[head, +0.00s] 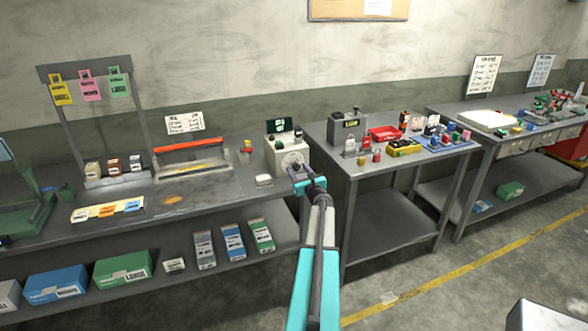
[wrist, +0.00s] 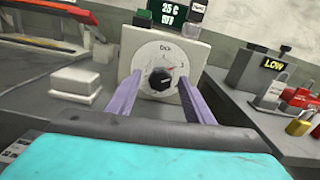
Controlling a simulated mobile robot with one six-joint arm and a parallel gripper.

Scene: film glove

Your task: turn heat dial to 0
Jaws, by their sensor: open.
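The heat dial is a black knob (wrist: 160,79) on a round white scale, on the front of a cream control box (wrist: 192,58). A small red mark shows near the top right of the knob. In the head view the box (head: 290,150) stands at the bench's right end and my gripper (head: 302,180) is in front, partly covering the dial.
A white block (wrist: 76,80) lies on the bench left of the box. A sealer with an orange bar (head: 188,145) is further left.

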